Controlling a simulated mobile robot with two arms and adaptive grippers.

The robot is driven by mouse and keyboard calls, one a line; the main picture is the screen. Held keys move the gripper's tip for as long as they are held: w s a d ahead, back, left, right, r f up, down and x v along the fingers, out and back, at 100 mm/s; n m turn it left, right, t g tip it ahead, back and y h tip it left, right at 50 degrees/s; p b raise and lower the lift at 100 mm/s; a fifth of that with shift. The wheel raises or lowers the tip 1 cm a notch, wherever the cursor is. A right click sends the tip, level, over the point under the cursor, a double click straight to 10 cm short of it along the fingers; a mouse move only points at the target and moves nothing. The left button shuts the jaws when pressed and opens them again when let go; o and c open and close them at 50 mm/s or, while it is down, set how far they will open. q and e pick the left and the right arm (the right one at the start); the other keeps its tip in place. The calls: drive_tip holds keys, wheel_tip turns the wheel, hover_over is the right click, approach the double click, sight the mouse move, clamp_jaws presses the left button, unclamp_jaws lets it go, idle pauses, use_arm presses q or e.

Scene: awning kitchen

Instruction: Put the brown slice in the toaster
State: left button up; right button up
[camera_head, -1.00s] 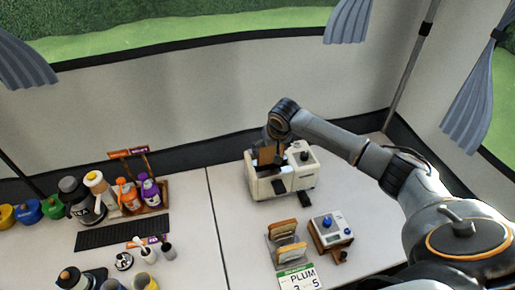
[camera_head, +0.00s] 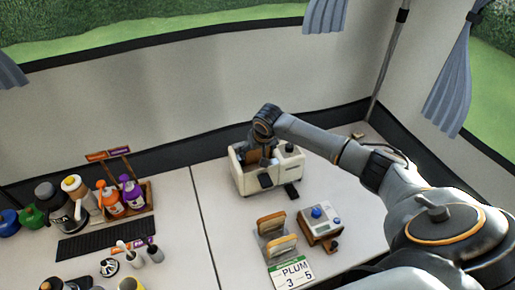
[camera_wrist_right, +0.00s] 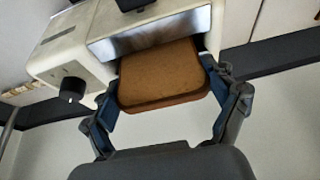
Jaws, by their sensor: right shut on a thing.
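The brown slice (camera_wrist_right: 162,75) is held between the two fingers of my right gripper (camera_wrist_right: 168,98). In the right wrist view its far end is inside the slot of the cream toaster (camera_wrist_right: 62,55), and its near part sticks out. In the head view the right gripper (camera_head: 264,150) is over the toaster (camera_head: 244,180), and a little of the slice (camera_head: 255,157) shows at the slot. How deep the slice sits is hard to tell. My left gripper is not in view.
In front of the toaster a rack holds bread slices (camera_head: 283,244) beside a small box with a blue knob (camera_head: 318,223). Bottles (camera_head: 109,198) stand in a caddy at left.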

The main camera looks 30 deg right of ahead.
drive_tip(key=shift+f, duration=0.6)
drive_tip(key=o, duration=0.7)
wheel_tip(320, 180, up, 7)
drive_tip(key=p, duration=0.7)
drive_tip(key=shift+p, duration=0.4)
